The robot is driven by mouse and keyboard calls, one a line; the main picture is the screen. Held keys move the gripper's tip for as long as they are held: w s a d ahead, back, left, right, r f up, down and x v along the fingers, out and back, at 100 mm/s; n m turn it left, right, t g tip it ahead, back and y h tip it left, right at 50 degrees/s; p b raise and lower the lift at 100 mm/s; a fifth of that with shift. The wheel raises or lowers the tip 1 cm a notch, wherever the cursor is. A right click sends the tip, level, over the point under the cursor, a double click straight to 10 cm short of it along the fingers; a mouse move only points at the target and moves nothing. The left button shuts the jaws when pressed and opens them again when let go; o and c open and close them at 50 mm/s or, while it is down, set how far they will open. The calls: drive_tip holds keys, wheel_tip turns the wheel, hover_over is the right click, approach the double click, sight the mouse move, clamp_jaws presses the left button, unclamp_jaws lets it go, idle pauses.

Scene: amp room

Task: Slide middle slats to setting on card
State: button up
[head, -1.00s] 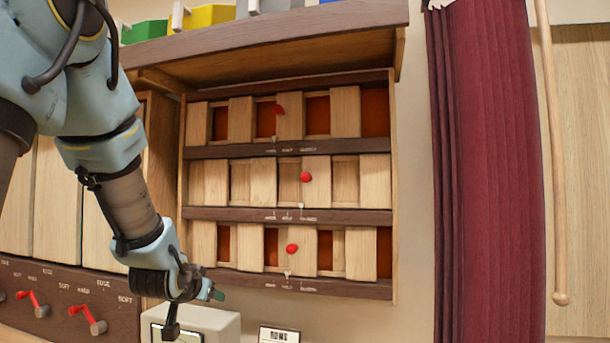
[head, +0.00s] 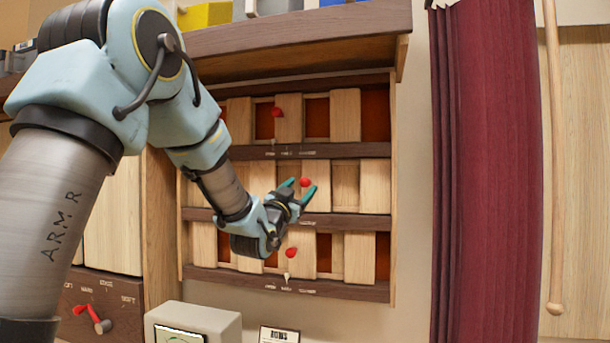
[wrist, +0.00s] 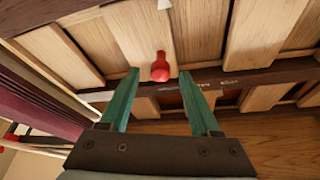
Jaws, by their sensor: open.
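The middle row of wooden slats (head: 375,187) sits in a dark wood rack, with a red knob (head: 305,182) on one slat. My gripper (head: 301,186) is open at this knob. In the wrist view the red knob (wrist: 160,68) lies between the spread teal fingertips, with a gap on each side. A white pointer (wrist: 164,4) shows at the top edge there. In the head view my gripper and forearm hide the left part of the middle row. A small card (head: 279,335) is cut off by the bottom edge; its setting cannot be read.
The upper row has a red knob (head: 278,113), and the lower row has another (head: 291,253). Dark rails (head: 340,220) with small markings run under the rows. A shelf (head: 300,42) overhangs the rack. A maroon curtain (head: 488,180) hangs to the right.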

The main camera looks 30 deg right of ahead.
sight(303, 185)
drive_tip(key=shift+p+x, duration=0.7)
drive_tip(key=shift+x, duration=1.2)
clamp_jaws()
